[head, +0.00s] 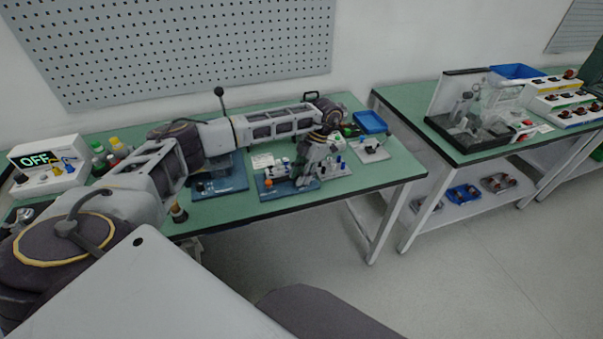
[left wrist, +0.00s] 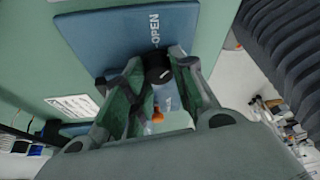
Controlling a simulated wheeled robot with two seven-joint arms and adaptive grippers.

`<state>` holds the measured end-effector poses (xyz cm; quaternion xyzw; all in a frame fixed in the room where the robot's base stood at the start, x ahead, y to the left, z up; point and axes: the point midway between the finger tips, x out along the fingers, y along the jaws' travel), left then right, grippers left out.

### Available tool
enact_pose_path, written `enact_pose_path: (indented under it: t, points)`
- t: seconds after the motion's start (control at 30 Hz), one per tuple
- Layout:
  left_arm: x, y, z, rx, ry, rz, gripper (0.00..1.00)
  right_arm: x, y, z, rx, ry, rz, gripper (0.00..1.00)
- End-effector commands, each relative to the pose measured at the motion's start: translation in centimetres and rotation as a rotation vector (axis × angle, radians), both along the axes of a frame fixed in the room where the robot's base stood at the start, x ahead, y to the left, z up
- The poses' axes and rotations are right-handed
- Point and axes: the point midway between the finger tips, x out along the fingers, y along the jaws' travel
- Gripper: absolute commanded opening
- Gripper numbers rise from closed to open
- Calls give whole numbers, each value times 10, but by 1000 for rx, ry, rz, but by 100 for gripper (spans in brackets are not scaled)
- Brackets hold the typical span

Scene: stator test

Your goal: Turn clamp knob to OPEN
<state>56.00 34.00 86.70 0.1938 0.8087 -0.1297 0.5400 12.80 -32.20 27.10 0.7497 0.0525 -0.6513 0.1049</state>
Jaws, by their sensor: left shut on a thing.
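The black clamp knob (left wrist: 157,68) shows in the left wrist view over a blue plate (left wrist: 105,38). White lettering OPEN (left wrist: 154,28) with a short mark is on the plate, just beyond the knob. My left gripper (left wrist: 150,76) has its fingers on either side of the knob and is shut on it. In the head view, my left gripper (head: 302,178) reaches down over the blue plate (head: 270,192) near the table's front edge, and the knob is hidden there. The knob's exact pointing direction is hard to tell. My right gripper is not in view.
A white card (left wrist: 72,106) lies beside the plate. A blue tray (head: 370,121), a small fixture plate (head: 371,153) and an OFF display box (head: 42,160) stand on the green table. A second table (head: 408,100) stands to the right across a gap.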

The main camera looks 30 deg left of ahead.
Motion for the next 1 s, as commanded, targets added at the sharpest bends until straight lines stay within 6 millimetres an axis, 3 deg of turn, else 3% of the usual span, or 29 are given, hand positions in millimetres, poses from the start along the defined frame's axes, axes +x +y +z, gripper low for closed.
enact_pose_path:
  t: [0.37,0.73,1.0]
  points:
    - [1,2,3,-2,-1,354,2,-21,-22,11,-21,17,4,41]
    - [1,3,2,-2,-3,581,2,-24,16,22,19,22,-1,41]
    - [2,3,2,-2,-3,631,2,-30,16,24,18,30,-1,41]
